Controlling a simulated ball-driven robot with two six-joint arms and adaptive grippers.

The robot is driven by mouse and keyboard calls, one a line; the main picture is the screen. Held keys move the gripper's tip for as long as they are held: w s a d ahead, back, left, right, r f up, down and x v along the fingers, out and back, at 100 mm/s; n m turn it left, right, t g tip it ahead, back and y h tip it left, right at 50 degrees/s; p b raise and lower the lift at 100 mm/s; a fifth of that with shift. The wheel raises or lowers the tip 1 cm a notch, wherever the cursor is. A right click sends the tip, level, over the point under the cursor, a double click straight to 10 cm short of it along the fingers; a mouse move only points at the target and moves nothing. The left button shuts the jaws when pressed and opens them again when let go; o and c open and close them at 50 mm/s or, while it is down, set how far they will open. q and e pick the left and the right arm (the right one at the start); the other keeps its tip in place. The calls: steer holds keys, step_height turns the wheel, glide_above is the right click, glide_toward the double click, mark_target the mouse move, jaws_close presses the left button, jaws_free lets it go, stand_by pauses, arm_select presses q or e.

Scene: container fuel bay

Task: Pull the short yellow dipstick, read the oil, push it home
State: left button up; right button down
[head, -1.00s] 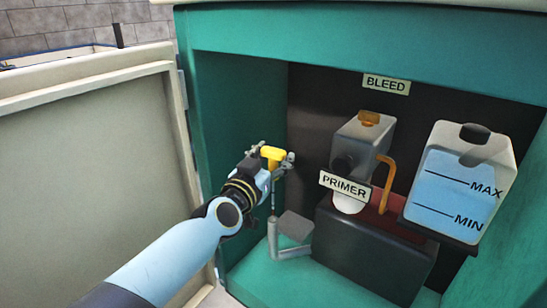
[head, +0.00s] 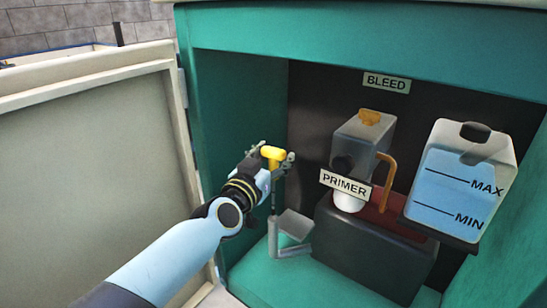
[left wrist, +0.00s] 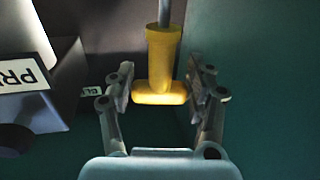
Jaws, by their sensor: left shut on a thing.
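The short yellow dipstick has a yellow T-shaped handle (head: 272,154) and a thin rod that runs down toward an upright grey tube (head: 272,238) on the bay floor. I cannot tell how much of the rod is inside the tube. My left gripper (head: 273,160) is shut on the handle, one finger on each side. In the left wrist view the yellow handle (left wrist: 160,75) sits between the two fingers of the left gripper (left wrist: 160,88), its rod leading away at the top. The oil mark on the rod is hidden. My right gripper is not in view.
Right of the dipstick stand a grey pump with a PRIMER label (head: 345,184), a dark box (head: 365,250) and a blue-filled tank (head: 460,185) marked MAX and MIN. A BLEED label (head: 387,82) is on the back wall. The open door (head: 90,170) is at left.

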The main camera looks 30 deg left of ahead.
mark_target(273, 201)
arm_select(q)
steer(key=shift+f, duration=0.2)
stand_by(0.4)
steer(key=shift+f+b, duration=0.7)
steer(key=shift+b, duration=0.05)
steer(key=shift+f, duration=0.2)
steer(key=shift+f+b, duration=1)
steer(key=shift+b, duration=0.1)
steer(key=shift+f+b, duration=1.25)
steer(key=shift+f, duration=0.2)
steer(key=shift+f+b, duration=2.4)
steer(key=shift+f, duration=0.15)
